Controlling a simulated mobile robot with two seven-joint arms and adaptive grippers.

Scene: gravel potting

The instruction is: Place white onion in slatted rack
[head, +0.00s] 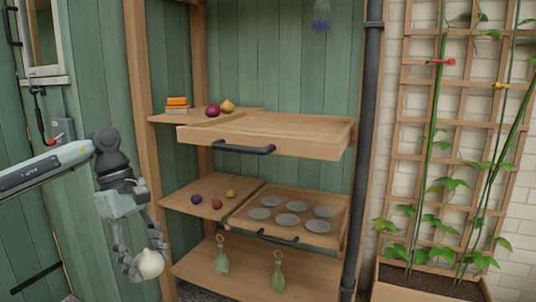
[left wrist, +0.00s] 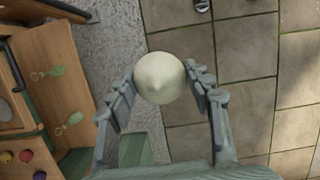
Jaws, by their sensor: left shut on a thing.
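The white onion (head: 149,263) is held between the fingers of my left gripper (head: 140,266), in front of the wooden shelf unit at its lower left. The left wrist view shows the onion (left wrist: 160,78) clasped between both fingers, clear of any surface. Two pull-out wooden racks are in the unit: an upper drawer (head: 305,147) with a dark handle and a lower tray (head: 335,237) holding several round grey discs. I cannot tell which one is the slatted rack. The inside of the upper drawer is mostly hidden. My right gripper is not in view.
A red onion (head: 212,110), a yellow onion (head: 227,106) and orange boxes (head: 177,102) sit on the upper shelf. Small coloured balls (head: 216,204) lie on the middle shelf. A black pipe (head: 365,130) and trellis stand right.

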